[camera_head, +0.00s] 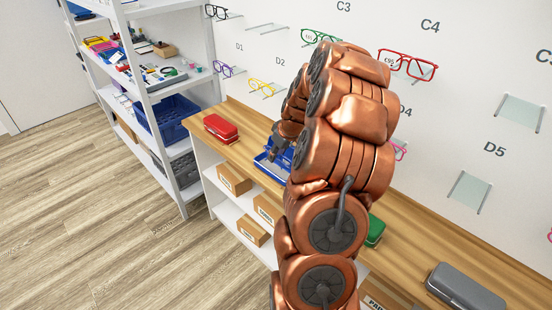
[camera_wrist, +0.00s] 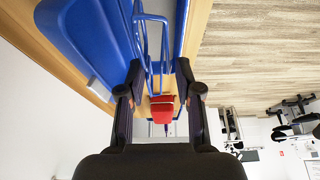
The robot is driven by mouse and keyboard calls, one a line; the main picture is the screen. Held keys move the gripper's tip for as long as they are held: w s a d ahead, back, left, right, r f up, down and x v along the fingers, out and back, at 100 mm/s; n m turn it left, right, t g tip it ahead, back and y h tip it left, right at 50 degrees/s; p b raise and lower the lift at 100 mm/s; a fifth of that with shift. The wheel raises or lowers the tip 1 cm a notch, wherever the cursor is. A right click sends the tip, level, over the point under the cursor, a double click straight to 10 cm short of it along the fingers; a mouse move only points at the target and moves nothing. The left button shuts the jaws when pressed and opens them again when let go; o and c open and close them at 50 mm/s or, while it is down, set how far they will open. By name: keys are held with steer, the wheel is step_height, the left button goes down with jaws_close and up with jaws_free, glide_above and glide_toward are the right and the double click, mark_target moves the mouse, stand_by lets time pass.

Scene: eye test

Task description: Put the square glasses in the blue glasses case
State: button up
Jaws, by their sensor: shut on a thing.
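The blue glasses case (camera_head: 262,166) stands open on the wooden counter, left of my arm and partly hidden by it. In the wrist view its blue shell (camera_wrist: 75,30) fills the upper left, with another blue edge to the right. Blue-framed glasses (camera_wrist: 150,68) are between my fingers. My gripper (camera_wrist: 158,74) is shut on them, with one finger on each side. The glasses appear over or within the case; I cannot tell whether they touch it. In the head view my gripper (camera_head: 276,150) is at the case, mostly hidden by my arm.
A red case (camera_head: 221,129) lies left on the counter, also in the wrist view (camera_wrist: 161,108). A green case (camera_head: 375,231) and grey case (camera_head: 465,287) lie to the right. Wall pegs hold red glasses (camera_head: 408,65) and several others. A shelf unit (camera_head: 160,95) stands left.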

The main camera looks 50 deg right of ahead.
mark_target(279, 155)
steer(key=shift+w+d+f, duration=0.1)
steer(key=shift+w+d, duration=0.1)
steer(key=shift+w, duration=0.2)
step_height(279, 155, down, 2)
steer(key=shift+s+f+p, duration=0.1)
steer(key=shift+f+p, duration=0.1)
steer(key=shift+p, duration=0.3)
steer(key=shift+f, duration=0.45)
steer(key=shift+f, duration=0.1)
steer(key=shift+f, duration=0.15)
steer(key=o, duration=1)
steer(key=shift+r, duration=0.2)
